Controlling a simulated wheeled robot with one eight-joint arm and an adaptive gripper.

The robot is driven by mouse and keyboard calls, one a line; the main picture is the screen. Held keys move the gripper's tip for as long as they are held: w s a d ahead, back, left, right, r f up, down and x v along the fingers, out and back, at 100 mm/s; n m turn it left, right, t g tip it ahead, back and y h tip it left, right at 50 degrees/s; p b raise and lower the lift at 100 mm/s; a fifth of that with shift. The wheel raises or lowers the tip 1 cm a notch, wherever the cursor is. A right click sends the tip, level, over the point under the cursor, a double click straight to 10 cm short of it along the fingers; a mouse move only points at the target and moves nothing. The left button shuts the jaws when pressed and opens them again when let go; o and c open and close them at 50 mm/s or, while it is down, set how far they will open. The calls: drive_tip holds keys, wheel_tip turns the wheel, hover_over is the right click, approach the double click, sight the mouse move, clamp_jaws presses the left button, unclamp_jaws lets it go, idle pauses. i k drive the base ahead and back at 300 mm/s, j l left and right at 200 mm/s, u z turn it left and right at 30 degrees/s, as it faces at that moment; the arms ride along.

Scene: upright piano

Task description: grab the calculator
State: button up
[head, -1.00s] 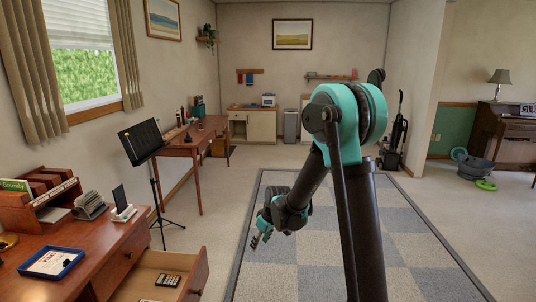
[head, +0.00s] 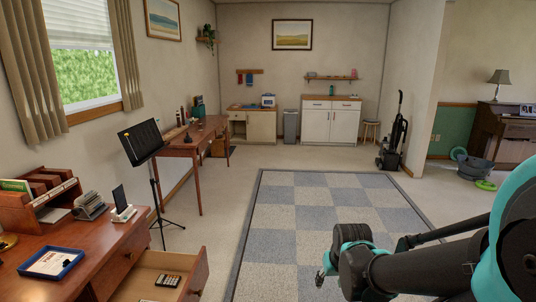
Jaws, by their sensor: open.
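The calculator (head: 168,280), small and dark with light keys, lies in the open drawer (head: 192,264) of the wooden desk (head: 75,258) at the lower left of the head view. My gripper (head: 322,279) is low in the picture, right of the drawer and well apart from it, over the checkered rug. It is open and small in view, partly hidden by my arm's wrist. I see nothing between its fingers.
On the desk are a blue tray (head: 52,263) with paper, a phone on a stand (head: 122,205) and a file organizer (head: 40,193). A music stand (head: 150,165) stands behind the desk. The checkered rug (head: 310,215) is clear floor space.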

sight(164, 280)
drive_tip(key=u, duration=1.25)
drive_tip(key=i+l+u, duration=0.25)
drive_tip(key=i+l, duration=0.2)
drive_tip(key=l, duration=0.3)
drive_tip(key=i+l+u, duration=0.15)
drive_tip(key=l, duration=0.25)
drive_tip(key=i, duration=0.05)
